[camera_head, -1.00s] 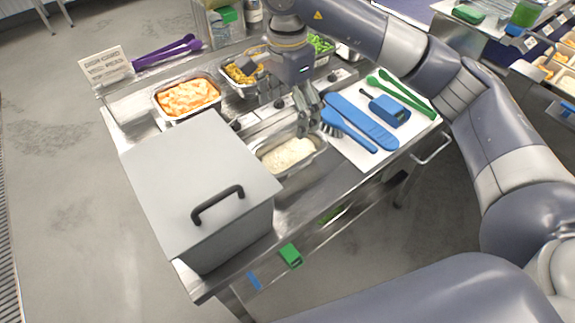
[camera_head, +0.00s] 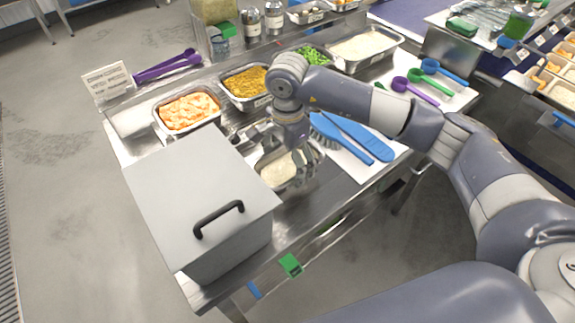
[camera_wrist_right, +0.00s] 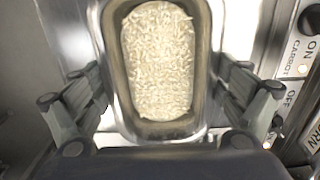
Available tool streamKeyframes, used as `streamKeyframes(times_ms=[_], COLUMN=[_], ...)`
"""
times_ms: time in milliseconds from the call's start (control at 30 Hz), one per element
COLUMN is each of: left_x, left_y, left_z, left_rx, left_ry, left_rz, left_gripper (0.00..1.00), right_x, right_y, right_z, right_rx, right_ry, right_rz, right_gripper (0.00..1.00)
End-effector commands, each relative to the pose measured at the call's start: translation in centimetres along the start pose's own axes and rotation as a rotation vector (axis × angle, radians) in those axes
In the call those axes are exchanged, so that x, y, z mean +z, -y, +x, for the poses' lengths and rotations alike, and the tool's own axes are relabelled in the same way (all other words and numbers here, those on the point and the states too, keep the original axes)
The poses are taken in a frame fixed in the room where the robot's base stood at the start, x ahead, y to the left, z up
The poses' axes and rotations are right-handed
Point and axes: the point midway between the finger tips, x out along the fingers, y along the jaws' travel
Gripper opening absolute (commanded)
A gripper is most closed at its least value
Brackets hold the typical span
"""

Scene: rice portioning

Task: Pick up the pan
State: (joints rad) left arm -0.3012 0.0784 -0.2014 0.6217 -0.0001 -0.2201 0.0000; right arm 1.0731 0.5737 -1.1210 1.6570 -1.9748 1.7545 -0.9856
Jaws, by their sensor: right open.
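The pan is a small metal pan (camera_head: 262,172) of white rice at the front of the steel worktop, right of a grey lidded box. In the head view my right gripper (camera_head: 297,163) points down over it and hides part of it. In the right wrist view the pan (camera_wrist_right: 160,132) lies lengthwise between the spread fingers of my right gripper (camera_wrist_right: 162,115), one finger on each long side. The gripper is open. I cannot tell whether a finger touches the rim. My left gripper is not in view.
The grey box (camera_head: 195,185) with a black handle stands close on the left. A blue brush (camera_head: 345,140) and a blue paddle (camera_head: 365,138) lie close on the right.

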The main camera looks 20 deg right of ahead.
Motion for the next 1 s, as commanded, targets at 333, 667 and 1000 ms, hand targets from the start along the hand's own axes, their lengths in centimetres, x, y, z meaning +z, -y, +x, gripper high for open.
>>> streamKeyframes(times_ms=[333, 667, 1000], left_x=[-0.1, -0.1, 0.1], left_y=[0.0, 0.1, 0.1], left_z=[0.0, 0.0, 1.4], left_rx=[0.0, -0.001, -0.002], left_ry=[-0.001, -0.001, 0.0], left_rz=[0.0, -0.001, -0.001], left_gripper=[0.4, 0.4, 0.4], right_x=[0.0, 0.0, 0.0], right_y=[0.0, 0.1, 0.2], right_z=[0.2, 0.0, -4.8], right_rx=[-0.001, -0.004, -0.009], right_ry=[0.0, 0.0, -0.002], right_rz=[0.0, 0.001, -0.001], right_gripper=[0.72, 0.47, 0.47])
